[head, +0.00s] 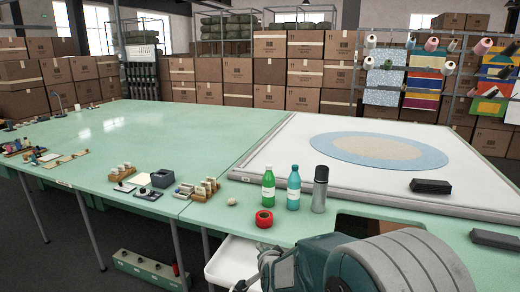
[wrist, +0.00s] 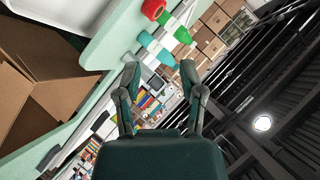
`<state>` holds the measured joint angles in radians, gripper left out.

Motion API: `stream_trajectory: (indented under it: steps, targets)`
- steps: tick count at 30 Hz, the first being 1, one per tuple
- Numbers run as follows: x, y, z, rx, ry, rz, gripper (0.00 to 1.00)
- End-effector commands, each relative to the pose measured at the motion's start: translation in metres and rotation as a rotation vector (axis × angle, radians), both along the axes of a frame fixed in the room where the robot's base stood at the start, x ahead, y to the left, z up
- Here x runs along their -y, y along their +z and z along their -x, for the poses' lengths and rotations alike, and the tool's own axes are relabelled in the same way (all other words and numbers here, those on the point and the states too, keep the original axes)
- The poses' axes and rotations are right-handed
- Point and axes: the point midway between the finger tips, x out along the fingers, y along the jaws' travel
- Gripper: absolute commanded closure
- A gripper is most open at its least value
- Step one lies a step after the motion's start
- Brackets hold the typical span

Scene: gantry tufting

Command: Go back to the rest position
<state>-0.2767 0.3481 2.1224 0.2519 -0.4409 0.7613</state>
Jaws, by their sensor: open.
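My gripper (wrist: 160,77) shows in the wrist view with its two dark green fingers spread apart and nothing between them. The wrist view is tilted, with the roof to the right and the table edge to the left. In the head view my arm fills the lower right, in front of the table's near edge, and the fingers cannot be made out there. A green bottle (head: 268,188), a teal bottle (head: 293,188) and a dark grey bottle (head: 320,190) stand upright on the green table (head: 200,135), beyond my arm. A red tape roll (head: 264,219) lies in front of them.
A white framed panel (head: 285,150) with a blue and beige oval covers the table's right part. A black block (head: 430,186) lies on it. Small boxes (head: 205,188) sit left of the bottles. An open cardboard box (wrist: 45,85) is at left in the wrist view. The table's middle is clear.

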Motion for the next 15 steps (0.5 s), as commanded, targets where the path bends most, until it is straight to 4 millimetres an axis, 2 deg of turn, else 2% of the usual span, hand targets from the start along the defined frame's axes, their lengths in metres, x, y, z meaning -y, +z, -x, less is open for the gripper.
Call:
stream_trajectory:
  steps: [1, 6, 11, 15]
  targets:
    - [0.008, 0.016, 0.009, -0.013, 0.017, 0.029, 0.49]
    - [0.031, 0.051, 0.047, -0.086, 0.096, 0.146, 0.49]
    - [0.053, 0.078, 0.091, -0.156, 0.171, 0.259, 0.49]
    - [0.073, 0.096, 0.134, -0.217, 0.24, 0.358, 0.49]
